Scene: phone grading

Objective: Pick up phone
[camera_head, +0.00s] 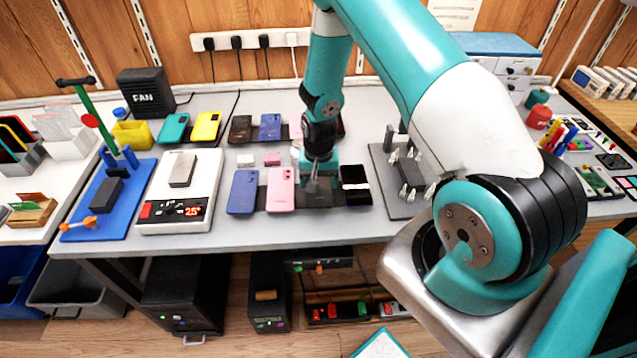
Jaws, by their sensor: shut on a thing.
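Several phones lie in a row near the front edge of the grey table: a blue phone (243,192), a pink phone (281,190) and a black phone (355,186). My gripper (317,186) points down between the pink and black phones. It is shut on what appears to be a phone, low over the dark mat. The fingers and wrist hide most of this phone, and I cannot tell whether it is clear of the mat.
A white heating plate (150,215) is left, a grey fixture with pegs (402,185) right. My arm covers much of the right side.

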